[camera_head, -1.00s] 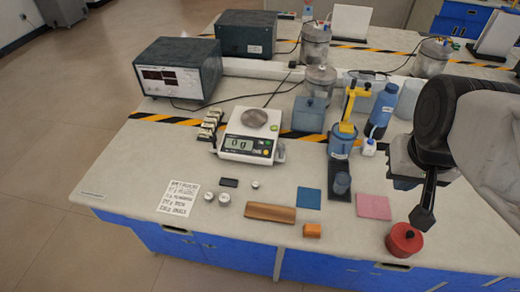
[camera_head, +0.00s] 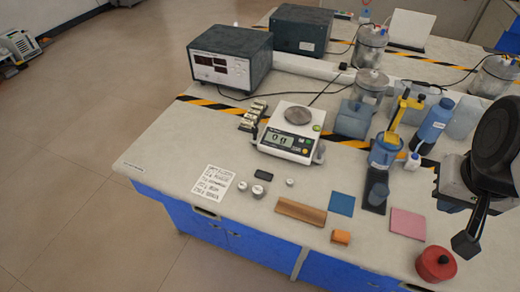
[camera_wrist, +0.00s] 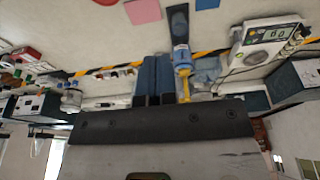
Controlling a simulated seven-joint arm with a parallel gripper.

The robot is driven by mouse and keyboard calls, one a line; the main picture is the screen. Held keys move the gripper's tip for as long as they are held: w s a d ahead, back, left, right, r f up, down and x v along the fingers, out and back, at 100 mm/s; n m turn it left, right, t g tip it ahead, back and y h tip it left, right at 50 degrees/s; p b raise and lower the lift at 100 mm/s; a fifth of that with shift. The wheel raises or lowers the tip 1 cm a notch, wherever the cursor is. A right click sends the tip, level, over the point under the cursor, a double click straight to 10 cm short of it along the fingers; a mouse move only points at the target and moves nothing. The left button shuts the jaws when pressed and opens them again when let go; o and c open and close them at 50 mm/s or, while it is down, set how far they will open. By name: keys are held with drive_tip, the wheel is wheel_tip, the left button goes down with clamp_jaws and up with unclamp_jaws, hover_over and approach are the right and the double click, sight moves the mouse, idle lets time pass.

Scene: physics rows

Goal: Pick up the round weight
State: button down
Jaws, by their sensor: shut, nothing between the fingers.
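Round candidates for the weight are a red cylinder with a small knob (camera_head: 436,264) at the table's front right, and small silver round weights (camera_head: 257,192) left of the brown bar. Another silver one (camera_head: 242,186) stands beside it, and a smaller one (camera_head: 290,182) lies to the right. My gripper (camera_head: 466,243) is shut and empty, at the right edge of the head view, near and apparently above the red cylinder. In the wrist view my gripper fingers (camera_wrist: 152,80) are together. Part of the red cylinder (camera_wrist: 105,2) shows at that view's top edge.
A balance (camera_head: 288,143) with a round pan stands mid-table. A brown bar (camera_head: 300,211), orange block (camera_head: 341,237), blue pad (camera_head: 342,203) and pink pad (camera_head: 407,223) lie in front. A yellow-and-blue stand (camera_head: 388,150) and blue bottle (camera_head: 433,125) stand behind.

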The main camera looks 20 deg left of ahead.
idle(0.4)
drive_tip(key=c, duration=0.7)
unclamp_jaws()
drive_tip(key=shift+c, duration=0.2)
